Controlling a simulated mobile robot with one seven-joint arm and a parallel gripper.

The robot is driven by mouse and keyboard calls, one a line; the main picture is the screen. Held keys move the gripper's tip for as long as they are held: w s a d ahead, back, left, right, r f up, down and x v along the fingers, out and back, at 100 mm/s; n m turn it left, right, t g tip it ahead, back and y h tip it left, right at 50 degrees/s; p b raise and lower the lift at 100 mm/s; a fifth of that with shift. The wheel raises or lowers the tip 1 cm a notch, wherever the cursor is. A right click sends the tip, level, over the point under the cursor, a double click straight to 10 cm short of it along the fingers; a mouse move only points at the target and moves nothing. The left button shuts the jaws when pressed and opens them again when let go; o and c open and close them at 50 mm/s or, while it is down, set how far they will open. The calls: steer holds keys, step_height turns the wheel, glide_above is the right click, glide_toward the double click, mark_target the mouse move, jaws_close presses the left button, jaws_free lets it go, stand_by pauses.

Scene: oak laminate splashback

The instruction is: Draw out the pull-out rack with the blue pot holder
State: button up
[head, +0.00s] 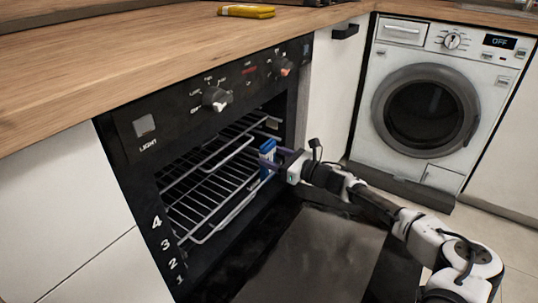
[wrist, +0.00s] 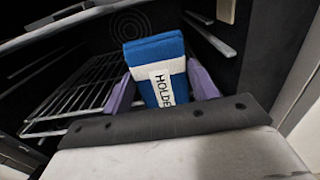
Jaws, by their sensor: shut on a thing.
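The oven (head: 125,150) is open, with its door (head: 318,255) lowered. Inside are wire racks; the rack with the long front bar (head: 235,210) reaches the oven mouth, and a rack also shows at left in the wrist view (wrist: 70,110). My gripper (head: 275,160) is at the right side of the oven mouth. Its purple fingers are shut on the blue pot holder (head: 267,150), which is blue with a white lettered band in the wrist view (wrist: 155,50). The holder is close to the rack's right end; I cannot tell whether it touches the rack.
A wooden countertop (head: 110,60) runs above the oven, with a yellow item (head: 246,11) on it. Control knobs (head: 216,98) project above the oven mouth. A washing machine (head: 425,108) stands at the right. The lowered door lies beneath my arm.

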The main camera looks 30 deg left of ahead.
steer(key=s+d, duration=0.2)
steer(key=d, duration=1.1)
steer(key=shift+d+b, duration=0.3)
steer(key=shift+b, duration=0.15)
stand_by(0.4)
steer(key=s+d+b, duration=0.2)
steer(key=d+b, duration=0.3)
steer(key=d, duration=1.2)
steer(key=shift+s+d, duration=0.15)
steer(key=shift+d, duration=0.15)
stand_by(0.9)
steer(key=shift+a+b, duration=0.2)
steer(key=shift+b, duration=0.4)
steer(key=s+d+r, duration=0.1)
steer(key=d+r, duration=0.7)
steer(key=d, duration=0.2)
steer(key=shift+s, duration=0.2)
stand_by(1.1)
